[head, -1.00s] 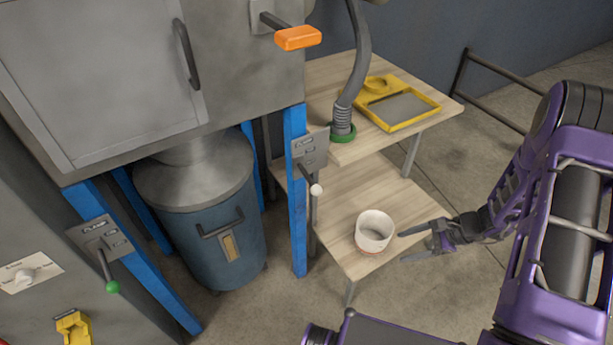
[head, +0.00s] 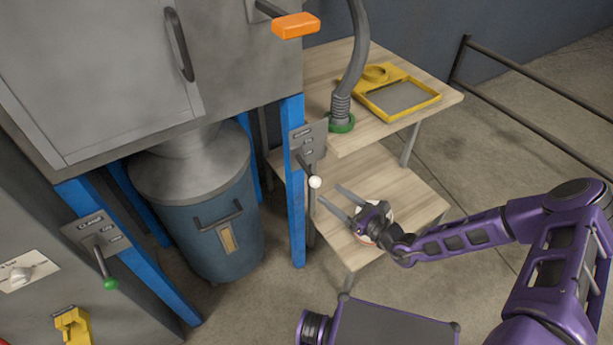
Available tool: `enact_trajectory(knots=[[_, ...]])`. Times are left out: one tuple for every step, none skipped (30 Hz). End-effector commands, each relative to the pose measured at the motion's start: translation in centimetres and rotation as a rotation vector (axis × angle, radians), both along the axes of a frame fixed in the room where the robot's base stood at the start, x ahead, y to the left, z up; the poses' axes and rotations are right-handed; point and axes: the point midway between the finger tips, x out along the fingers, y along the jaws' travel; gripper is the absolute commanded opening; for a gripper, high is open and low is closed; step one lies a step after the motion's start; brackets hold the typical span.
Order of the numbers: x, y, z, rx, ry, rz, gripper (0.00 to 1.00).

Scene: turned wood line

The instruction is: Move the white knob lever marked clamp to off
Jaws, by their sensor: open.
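The white knob lever (head: 315,182) is on a grey plate (head: 308,142) fixed to the blue post. Its arm slopes down and to the right from the plate. The plate's lettering is too small to read surely. My gripper (head: 329,196) is open, with its two fingers pointing left and up toward the lever. The fingertips are close to the white knob, just below and beside it in the picture. I cannot tell whether they touch it. Nothing is between the fingers.
A white bowl (head: 362,238) on the lower shelf is mostly hidden behind my gripper. The blue post (head: 296,230) stands left of the knob. A green knob lever (head: 110,284) is at the left, an orange handle (head: 295,25) above. A grey hose (head: 355,60) hangs over the upper shelf.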

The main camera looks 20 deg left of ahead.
Motion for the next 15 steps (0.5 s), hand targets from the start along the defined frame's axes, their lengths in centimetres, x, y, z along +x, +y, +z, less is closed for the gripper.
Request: enact_trajectory(knots=[[0.4,1.2,0.0,0.001,-0.001,0.004,0.71],[0.7,1.7,-0.1,0.002,0.0,0.003,0.71],[1.1,2.6,-0.1,0.001,-0.001,0.004,0.71],[1.5,3.1,-0.1,0.001,-0.002,0.004,0.71],[1.7,3.7,-0.1,0.0,0.0,0.003,0.71],[2.1,4.5,-0.1,0.001,0.0,0.004,0.71],[2.4,5.0,-0.1,0.001,-0.002,0.003,0.71],[2.7,5.6,-0.1,0.001,0.0,0.004,0.71],[3.0,6.2,-0.1,-0.001,0.0,0.003,0.71],[3.2,6.7,-0.1,0.0,-0.001,0.004,0.71],[3.4,7.1,-0.1,0.001,0.0,0.004,0.71],[3.8,7.6,-0.1,0.0,-0.001,0.002,0.71],[3.9,7.9,-0.1,-0.001,-0.001,0.002,0.71],[4.1,8.2,-0.1,-0.001,-0.001,0.003,0.71],[4.2,8.6,-0.1,-0.002,0.0,0.003,0.71]])
